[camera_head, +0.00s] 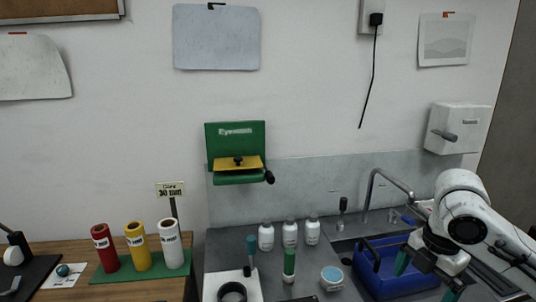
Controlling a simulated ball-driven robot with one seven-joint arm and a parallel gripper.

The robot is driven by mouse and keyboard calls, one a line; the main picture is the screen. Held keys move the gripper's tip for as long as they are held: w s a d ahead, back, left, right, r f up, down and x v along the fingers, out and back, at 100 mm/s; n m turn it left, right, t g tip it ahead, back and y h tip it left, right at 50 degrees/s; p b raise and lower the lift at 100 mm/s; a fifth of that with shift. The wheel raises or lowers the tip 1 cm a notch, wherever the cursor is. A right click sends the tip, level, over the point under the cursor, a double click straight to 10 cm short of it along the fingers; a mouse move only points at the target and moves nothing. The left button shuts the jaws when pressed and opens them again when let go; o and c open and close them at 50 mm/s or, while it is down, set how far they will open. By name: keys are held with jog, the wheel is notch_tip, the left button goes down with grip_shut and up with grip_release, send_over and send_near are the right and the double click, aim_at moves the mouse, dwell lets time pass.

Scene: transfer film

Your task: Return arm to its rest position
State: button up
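My arm reaches in from the right edge, over the sink area. My gripper (430,278) is at its lower end, with two green-tipped fingers spread apart. I see nothing between the fingers. The gripper is in front of a blue basin (366,268), overlapping its right part in the picture. I cannot tell how high above it the gripper is. The lower fingertip is close to the bottom edge of the picture.
A steel tap (388,177) stands behind the basin. White bottles (290,234) and a green tube (289,264) stand left of it. Red (105,249), yellow (138,247) and white (171,245) rolls stand on a green mat. A dispenser (458,128) hangs on the wall behind the arm.

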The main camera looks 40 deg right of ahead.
jog(key=w+a+r+m+t+y, duration=0.3)
jog(key=w+a+m+t, duration=0.4)
jog(key=w+a, duration=1.4)
jog(key=s+a+f+m+h, duration=0.1)
jog(key=s+a+f+m, duration=0.2)
jog(key=f, duration=0.5)
jog(key=s+a+f+m, duration=0.3)
jog(key=a+f, duration=0.1)
jog(key=f, duration=0.4)
jog(key=s+d+f+m+g+h+b, duration=0.1)
jog(key=s+d+f+g+b, duration=0.1)
jog(key=s+f+b, duration=0.3)
jog(key=s+d+f+m+g+h+b, duration=0.1)
jog(key=s+f+g+b, duration=0.3)
jog(key=s+f, duration=0.8)
notch_tip(320, 180, down, 5)
jog(key=shift+s+d+r+g+b, duration=0.1)
jog(key=shift+s+d+g+b, duration=0.2)
jog(key=shift+d+b, duration=0.15)
